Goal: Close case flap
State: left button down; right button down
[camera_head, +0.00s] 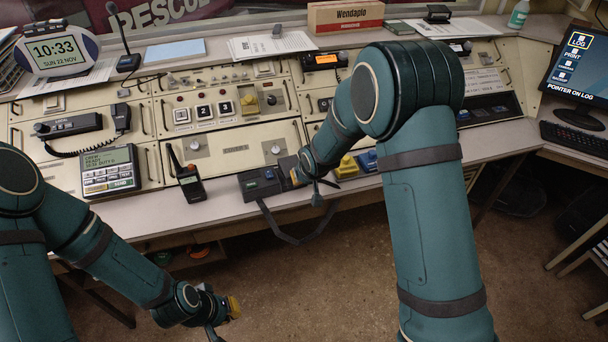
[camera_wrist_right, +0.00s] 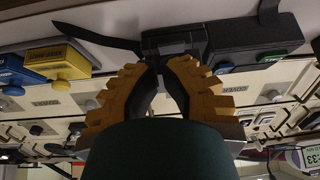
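A dark case (camera_head: 262,184) with small green and blue parts on top sits at the front edge of the console desk. A black strap hangs from it over the edge. In the right wrist view the case (camera_wrist_right: 245,40) lies just beyond my fingers. My right gripper (camera_head: 303,176) is at the case's right end; its yellow-padded fingers (camera_wrist_right: 154,68) come close together at a dark part of the case. I cannot tell whether they grip it or which part is the flap. My left gripper (camera_head: 225,308) is low, in front of the desk, away from the case; its fingers are partly hidden.
A handheld radio (camera_head: 189,184) stands left of the case. A yellow block (camera_head: 347,166) and a blue one (camera_head: 367,160) lie right of my right gripper. A grey keypad unit (camera_head: 109,171) is further left. The floor (camera_head: 290,285) before the desk is clear.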

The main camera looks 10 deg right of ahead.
jog(key=shift+s+f+t, duration=0.1)
jog(key=shift+f+t, duration=0.4)
jog(key=shift+t, duration=0.2)
jog(key=shift+f+b, duration=0.45)
jog(key=shift+f, duration=0.05)
jog(key=shift+f, duration=0.2)
